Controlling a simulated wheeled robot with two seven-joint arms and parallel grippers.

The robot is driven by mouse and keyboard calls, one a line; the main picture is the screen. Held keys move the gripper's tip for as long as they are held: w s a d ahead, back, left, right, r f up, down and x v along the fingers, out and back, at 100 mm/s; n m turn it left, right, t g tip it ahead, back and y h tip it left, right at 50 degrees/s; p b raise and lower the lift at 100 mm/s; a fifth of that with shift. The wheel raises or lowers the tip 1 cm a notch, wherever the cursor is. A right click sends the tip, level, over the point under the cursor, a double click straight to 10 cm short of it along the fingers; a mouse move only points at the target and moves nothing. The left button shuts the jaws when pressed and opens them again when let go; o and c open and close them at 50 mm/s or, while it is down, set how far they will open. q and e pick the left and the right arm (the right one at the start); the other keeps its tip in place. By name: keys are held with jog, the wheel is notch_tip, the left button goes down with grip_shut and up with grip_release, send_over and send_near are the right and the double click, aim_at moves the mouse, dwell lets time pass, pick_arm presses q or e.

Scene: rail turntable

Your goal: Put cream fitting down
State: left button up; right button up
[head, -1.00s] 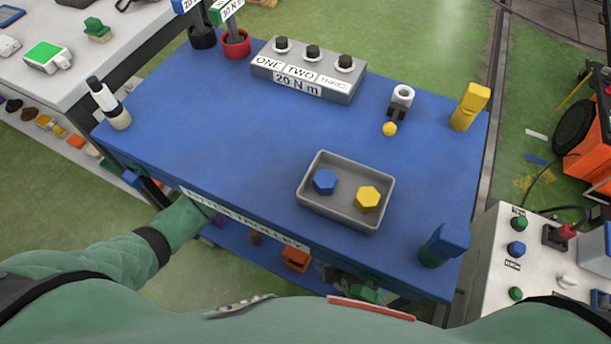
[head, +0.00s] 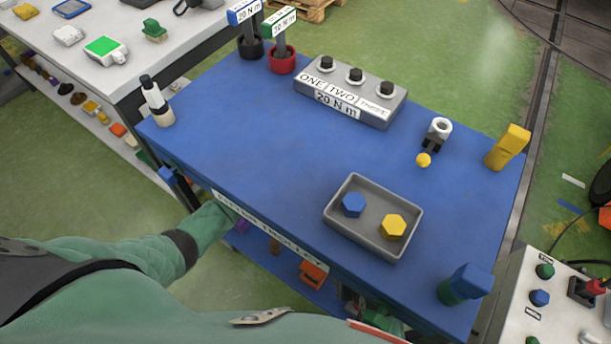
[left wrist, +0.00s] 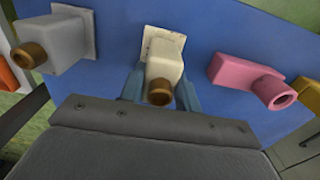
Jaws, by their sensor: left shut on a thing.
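The cream fitting (left wrist: 165,65), with a brown round nozzle, shows in the left wrist view between the blue fingers of my left gripper (left wrist: 161,92), which is shut on it. Its flat plate lies against or just above the blue shelf (left wrist: 115,20); I cannot tell whether it touches. A grey fitting (left wrist: 68,38) with a brown nozzle is to its left, and a pink fitting (left wrist: 245,78) is to its right, both apart from it. In the head view my left arm reaches under the edge of the blue trolley top, hiding the gripper. My right gripper is not in view.
The blue trolley top (head: 255,135) holds a grey tray (head: 345,235) with a blue and a yellow hexagonal piece, and a grey block (head: 350,97) with three black knobs. An orange thing (left wrist: 14,78) lies at the wrist view's left edge, a yellow one (left wrist: 308,88) at its right.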

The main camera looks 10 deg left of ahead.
pick_arm(q)
jog(key=shift+f, duration=0.9)
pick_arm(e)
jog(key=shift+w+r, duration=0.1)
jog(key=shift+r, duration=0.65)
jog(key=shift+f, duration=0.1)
pick_arm(q)
jog(key=shift+f, duration=0.1)
jog(key=o, duration=1.2)
jog(key=shift+c, duration=0.2)
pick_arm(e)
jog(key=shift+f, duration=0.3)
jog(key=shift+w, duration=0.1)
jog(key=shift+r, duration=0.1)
